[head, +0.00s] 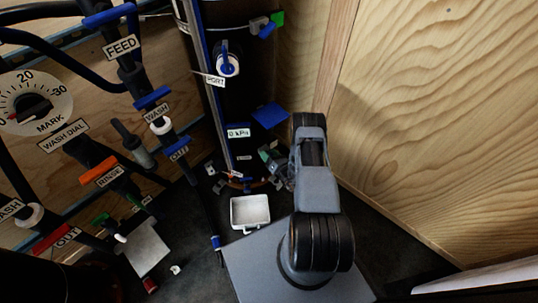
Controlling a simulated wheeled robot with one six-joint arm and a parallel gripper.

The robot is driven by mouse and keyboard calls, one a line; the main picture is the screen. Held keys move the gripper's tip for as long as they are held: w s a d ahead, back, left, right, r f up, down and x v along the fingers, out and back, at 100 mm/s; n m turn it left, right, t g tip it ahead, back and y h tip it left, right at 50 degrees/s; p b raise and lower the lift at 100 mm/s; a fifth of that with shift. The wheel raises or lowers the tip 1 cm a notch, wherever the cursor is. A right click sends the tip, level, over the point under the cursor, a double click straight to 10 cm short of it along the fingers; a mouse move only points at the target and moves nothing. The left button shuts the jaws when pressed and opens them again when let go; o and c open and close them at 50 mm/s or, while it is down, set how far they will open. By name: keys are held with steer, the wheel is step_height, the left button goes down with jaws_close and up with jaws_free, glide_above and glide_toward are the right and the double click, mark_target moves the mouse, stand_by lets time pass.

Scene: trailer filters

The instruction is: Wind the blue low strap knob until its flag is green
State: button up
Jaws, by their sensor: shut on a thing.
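My gripper (272,161) is at the lower right side of the dark upright cylinder (236,120), close to the low strap (246,184) around its foot. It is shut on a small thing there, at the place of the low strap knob. The blue of that knob is mostly hidden by the fingers and my wrist. A small green patch (263,155) shows beside the fingers; it is too small to tell surely whether it is the knob's flag.
A high strap with a blue knob (266,31) and a green flag (278,18) circles the cylinder above. A blue plate (270,116) juts out over my gripper. A white tray (250,211) stands below. Pipes and valves fill the left; a wooden wall (440,110) closes the right.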

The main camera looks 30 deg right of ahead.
steer(key=shift+a+n+b, duration=0.15)
steer(key=shift+n+b, duration=0.35)
steer(key=shift+n, duration=2.2)
steer(key=o, duration=0.9)
steer(key=p+v, duration=0.3)
steer(key=v, duration=1.1)
steer(key=shift+a, duration=0.1)
